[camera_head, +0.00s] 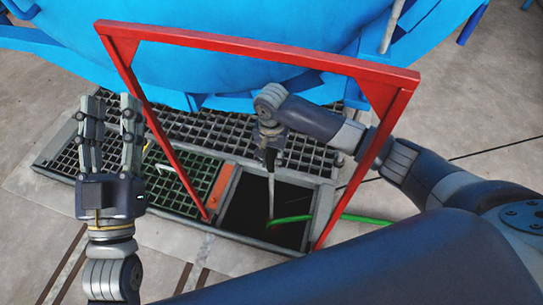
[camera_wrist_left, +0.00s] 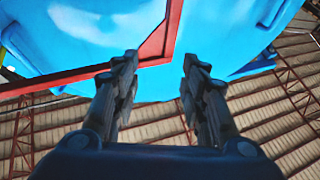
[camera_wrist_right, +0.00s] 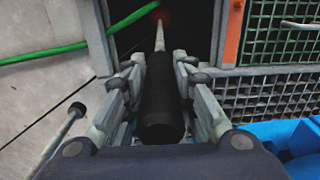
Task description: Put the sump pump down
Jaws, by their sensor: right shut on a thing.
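My right gripper (camera_head: 269,150) is over the open pit (camera_head: 248,212) in the floor grating. It is shut on the black grip (camera_wrist_right: 160,100) of the sump pump, and a pale rod (camera_head: 271,196) runs from the grip down into the pit. In the right wrist view a dim reddish part (camera_wrist_right: 159,15) shows at the rod's far end. Most of what lies low in the pit is too dark to make out. I cannot tell whether the pump touches the bottom. My left gripper (camera_head: 110,103) is open and empty, raised at the left, fingers pointing up.
A red frame (camera_head: 250,48) stands around the pit. A green hose (camera_head: 355,218) runs over the pit's right edge. A green grate (camera_head: 178,190) and an orange strip (camera_head: 221,184) lie left of the opening. A large blue vessel (camera_head: 230,60) fills the back.

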